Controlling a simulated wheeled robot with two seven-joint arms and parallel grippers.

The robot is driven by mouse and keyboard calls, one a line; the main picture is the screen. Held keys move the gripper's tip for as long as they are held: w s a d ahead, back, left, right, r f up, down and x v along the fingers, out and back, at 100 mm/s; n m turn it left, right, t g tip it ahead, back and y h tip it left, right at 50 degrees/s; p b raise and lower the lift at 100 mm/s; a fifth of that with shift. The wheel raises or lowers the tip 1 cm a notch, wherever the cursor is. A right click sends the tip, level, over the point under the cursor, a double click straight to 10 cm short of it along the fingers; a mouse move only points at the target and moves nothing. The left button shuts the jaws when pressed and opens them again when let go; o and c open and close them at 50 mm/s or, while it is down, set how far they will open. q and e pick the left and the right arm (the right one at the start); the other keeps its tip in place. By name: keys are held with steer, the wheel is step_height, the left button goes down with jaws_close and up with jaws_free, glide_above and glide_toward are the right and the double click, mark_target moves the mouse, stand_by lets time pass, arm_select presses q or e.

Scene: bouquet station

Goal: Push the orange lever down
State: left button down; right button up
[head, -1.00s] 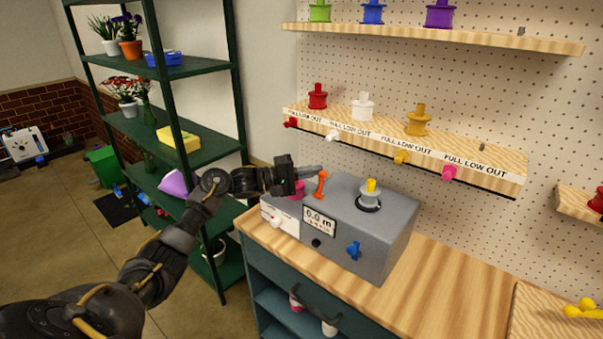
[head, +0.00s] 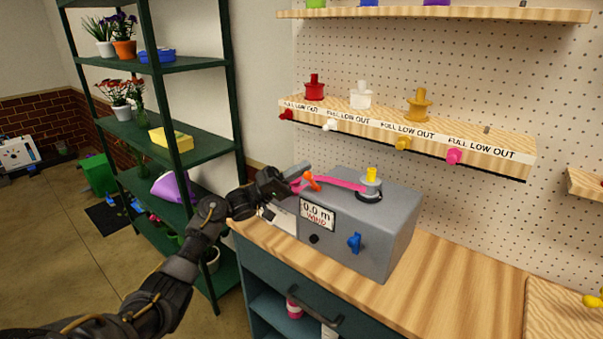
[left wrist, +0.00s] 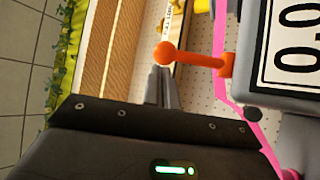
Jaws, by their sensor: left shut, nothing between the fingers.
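The orange lever (head: 313,182) is on the left part of the grey machine (head: 385,235). It leans to the left in the head view, and its round knob and arm show close up in the left wrist view (left wrist: 195,58). My left gripper (head: 304,169) is shut and empty, with its fingertips right by the lever. In the left wrist view the fingers (left wrist: 164,88) lie just beside the knob; I cannot tell whether they touch it. A pink ribbon (head: 340,183) runs past the lever to the yellow-topped spindle (head: 371,174). My right gripper is out of view.
The machine has a display (head: 317,214) reading 0.0 m and a blue knob (head: 354,242) on its front. It stands on a wooden counter (head: 450,290). A pegboard shelf (head: 470,148) with spools is above, and a green rack (head: 225,120) stands to the left.

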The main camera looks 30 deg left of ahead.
arm_select(q)
steer(key=shift+a+r, duration=0.15)
steer(key=shift+r, duration=0.05)
steer(key=s+a+f+b, duration=0.1)
steer(key=a+f+b, duration=0.2)
steer(key=a, duration=0.5)
steer(key=shift+s+a+f+b, duration=0.25)
steer(key=shift+s+f+b, duration=0.1)
steer(key=shift+f, duration=0.1)
